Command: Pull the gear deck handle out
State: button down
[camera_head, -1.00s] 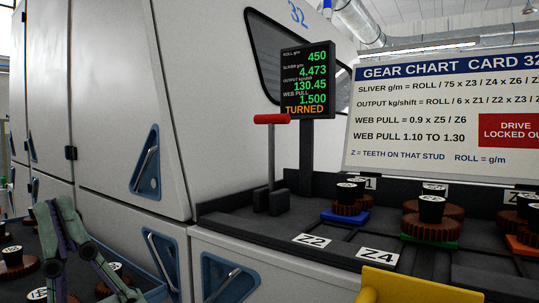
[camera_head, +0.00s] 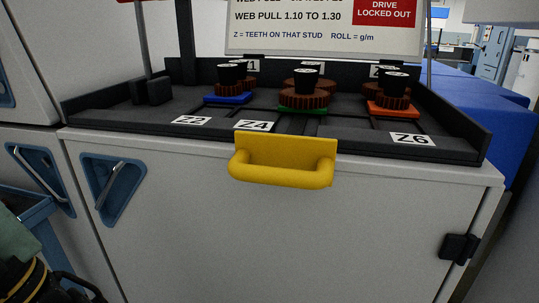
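The gear deck handle is a thick yellow bar (camera_head: 282,180) on a yellow bracket, at the centre of the view. It sits at the front edge of the dark gear deck (camera_head: 345,147), just below the Z4 label (camera_head: 256,126). Nothing touches the handle. The deck carries several brown gears with black caps, on blue, green and orange bases. My gripper's fingers are not in view; only dark parts with yellow bands, probably of my arm, show at the lower left corner, well apart from the handle.
A pale cabinet front (camera_head: 330,240) lies below the deck, with a blue recessed latch (camera_head: 117,187) at left and a black hinge (camera_head: 459,247) at right. A blue bin (camera_head: 35,212) stands at the left edge. The space before the handle looks clear.

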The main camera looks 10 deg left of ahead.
aim_at(291, 159)
jog(key=k+j+u, duration=0.2)
jog(key=k+j, duration=0.15)
jog(key=k, duration=0.2)
jog(key=k+j+u, duration=0.2)
jog(key=k+j, duration=0.25)
jog(key=k, duration=0.1)
